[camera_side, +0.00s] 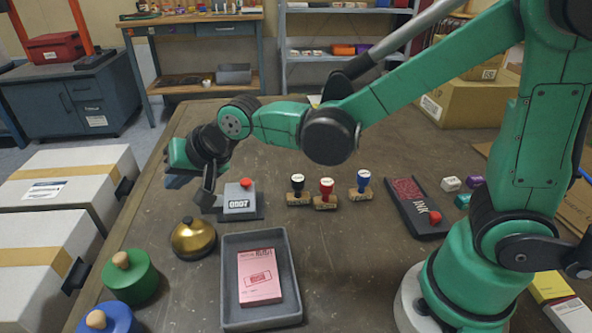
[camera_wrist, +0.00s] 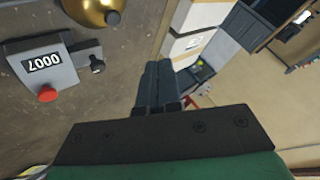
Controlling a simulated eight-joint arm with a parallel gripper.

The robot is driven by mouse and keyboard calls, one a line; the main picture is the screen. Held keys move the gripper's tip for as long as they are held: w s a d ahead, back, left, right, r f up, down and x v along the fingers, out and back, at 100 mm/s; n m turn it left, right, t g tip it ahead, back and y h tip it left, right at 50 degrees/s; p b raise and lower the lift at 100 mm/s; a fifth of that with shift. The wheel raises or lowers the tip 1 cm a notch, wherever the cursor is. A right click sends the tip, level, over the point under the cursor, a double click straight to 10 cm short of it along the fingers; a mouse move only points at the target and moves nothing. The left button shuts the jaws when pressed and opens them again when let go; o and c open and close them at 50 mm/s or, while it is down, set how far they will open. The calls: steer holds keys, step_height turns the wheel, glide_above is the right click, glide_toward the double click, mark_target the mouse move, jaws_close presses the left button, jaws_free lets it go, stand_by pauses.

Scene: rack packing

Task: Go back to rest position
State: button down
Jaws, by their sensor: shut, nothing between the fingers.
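My gripper (camera_side: 174,181) hangs in the air over the left edge of the worktable (camera_side: 330,240), beyond the bell. Its fingers (camera_wrist: 160,68) are shut together, and nothing shows between them in the wrist view. The grey counter box (camera_side: 238,203) with a red button and a side lever stands on the table, to the right of and below my gripper in the side view. It also shows at the left of the wrist view (camera_wrist: 50,70), apart from the fingers.
A brass bell (camera_side: 193,240) and a grey tray (camera_side: 261,316) holding pink slips stand near the front. Several stamps (camera_side: 326,192) and an ink pad (camera_side: 405,200) lie further right. White boxes (camera_side: 85,160) stand left of the table. The table's middle has free room.

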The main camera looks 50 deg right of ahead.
steer(key=s+d+r+n+g+h, duration=0.1)
steer(key=s+d+n+h, duration=0.2)
steer(key=s+d, duration=0.9)
steer(key=shift+s+d+r+n, duration=0.15)
steer(key=shift+s+d+n, duration=0.25)
steer(key=shift+d+n, duration=0.45)
steer(key=shift+a, duration=0.1)
